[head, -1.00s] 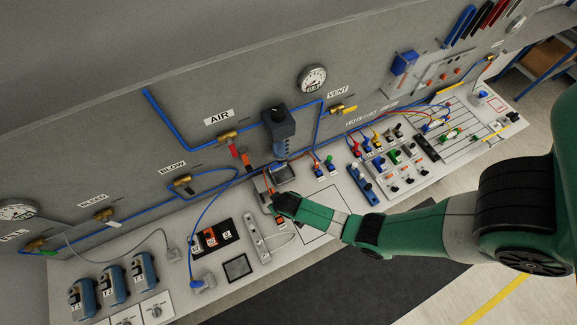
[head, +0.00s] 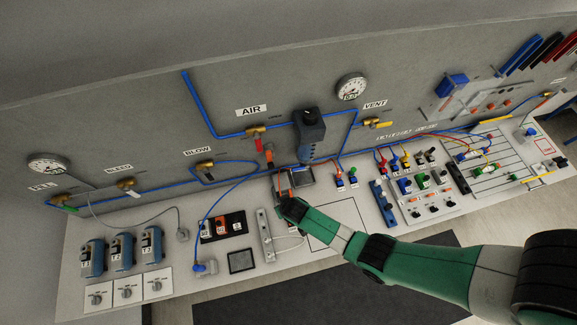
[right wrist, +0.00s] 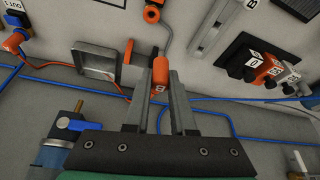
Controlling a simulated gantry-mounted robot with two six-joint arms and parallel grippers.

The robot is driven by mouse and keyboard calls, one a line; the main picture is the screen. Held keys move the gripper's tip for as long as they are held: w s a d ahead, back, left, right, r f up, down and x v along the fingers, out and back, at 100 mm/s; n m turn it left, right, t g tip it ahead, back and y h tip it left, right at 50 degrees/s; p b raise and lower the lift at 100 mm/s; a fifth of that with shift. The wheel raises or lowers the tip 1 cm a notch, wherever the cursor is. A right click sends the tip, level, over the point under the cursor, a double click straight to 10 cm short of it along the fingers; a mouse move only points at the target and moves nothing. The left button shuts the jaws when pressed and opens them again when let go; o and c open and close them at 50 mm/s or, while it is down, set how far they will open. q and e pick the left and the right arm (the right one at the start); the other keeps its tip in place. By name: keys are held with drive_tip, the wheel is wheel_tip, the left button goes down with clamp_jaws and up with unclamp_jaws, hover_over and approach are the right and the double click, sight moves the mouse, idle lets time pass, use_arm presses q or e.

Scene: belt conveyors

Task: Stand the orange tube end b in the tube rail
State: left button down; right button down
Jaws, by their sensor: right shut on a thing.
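My right gripper (right wrist: 160,85) is shut on an orange tube end (right wrist: 160,72), with a letter B on it, in the right wrist view. In the head view this gripper (head: 287,203) is over the middle of the bench, and its fingers are too small to make out well. A grey slotted bar (right wrist: 207,28), which looks like the tube rail, lies on the bench beyond the tube end in the wrist view. The bar (head: 266,235) is left of and nearer than the gripper in the head view. My left gripper is not in view.
A square metal tray (right wrist: 94,60) is beside the gripper. A black block (head: 222,227) with orange and white connectors lies left of the bar. Another orange fitting (right wrist: 152,13) on a grey hose is near the bar. The wall with pipes and valves stands behind.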

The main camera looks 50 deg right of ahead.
drive_tip(key=w+a+f+b, duration=0.3)
drive_tip(key=w+a+b, duration=0.2)
drive_tip(key=w, duration=0.3)
drive_tip(key=shift+a+b, duration=0.35)
drive_tip(key=shift+b, duration=0.55)
drive_tip(key=shift+f, duration=0.15)
wheel_tip(320, 180, down, 4)
drive_tip(key=b, duration=0.4)
drive_tip(key=shift+f, duration=0.1)
drive_tip(key=shift+f+b, duration=0.25)
drive_tip(key=shift+b, duration=0.2)
idle(0.3)
drive_tip(key=shift+s+f, duration=0.1)
drive_tip(key=shift+f, duration=0.15)
drive_tip(key=shift+f+b, duration=0.4)
drive_tip(key=shift+b, duration=0.2)
idle(0.5)
